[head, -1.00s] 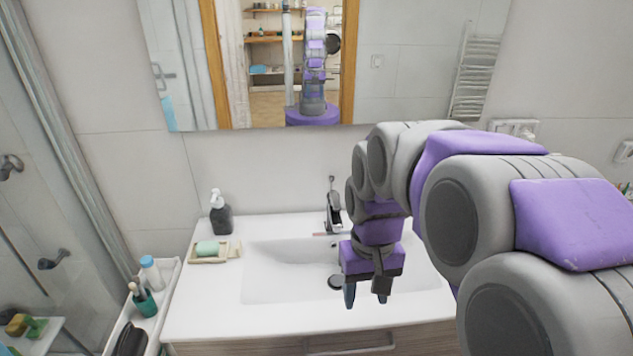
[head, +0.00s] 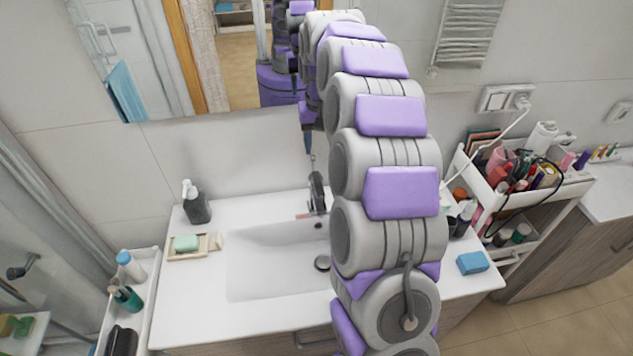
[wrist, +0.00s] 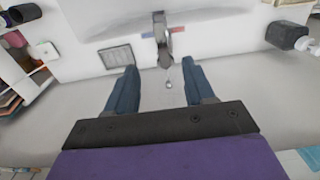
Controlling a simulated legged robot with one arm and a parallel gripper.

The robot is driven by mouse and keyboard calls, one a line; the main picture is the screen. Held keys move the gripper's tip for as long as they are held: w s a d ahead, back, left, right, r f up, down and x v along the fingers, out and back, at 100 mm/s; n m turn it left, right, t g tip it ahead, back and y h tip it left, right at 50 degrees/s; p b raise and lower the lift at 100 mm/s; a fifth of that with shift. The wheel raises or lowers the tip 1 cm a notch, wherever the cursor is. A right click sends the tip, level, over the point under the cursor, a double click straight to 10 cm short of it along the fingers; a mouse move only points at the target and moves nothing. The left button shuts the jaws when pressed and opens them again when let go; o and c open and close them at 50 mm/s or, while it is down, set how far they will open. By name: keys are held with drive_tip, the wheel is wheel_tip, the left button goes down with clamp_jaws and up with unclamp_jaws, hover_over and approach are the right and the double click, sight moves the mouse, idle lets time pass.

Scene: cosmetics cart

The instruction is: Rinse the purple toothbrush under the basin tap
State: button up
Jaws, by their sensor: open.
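My gripper (head: 309,142) is high behind the basin, in front of the mirror and above the tap in the head view. In the wrist view its two blue fingers (wrist: 160,68) are apart with nothing between them. The tap (head: 317,192) is dark, at the back of the white basin (head: 262,262). In the wrist view the tap (wrist: 162,45) shows beyond the fingertips, with a blue strip and a red strip beside it. I cannot make out the purple toothbrush in either view. My arm hides the right part of the basin.
A dark soap dispenser (head: 196,203) and a soap dish (head: 203,249) stand left of the basin. A teal cup (head: 128,299) is on the left shelf. A crowded cosmetics cart (head: 568,184) stands right. A blue block (head: 472,263) lies on the counter's right end.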

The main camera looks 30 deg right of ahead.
sight(321, 192)
wheel_tip(321, 192, down, 17)
drive_tip(key=shift+r+b, duration=0.15)
drive_tip(key=shift+b, duration=0.7)
drive_tip(key=shift+d, duration=0.1)
clamp_jaws()
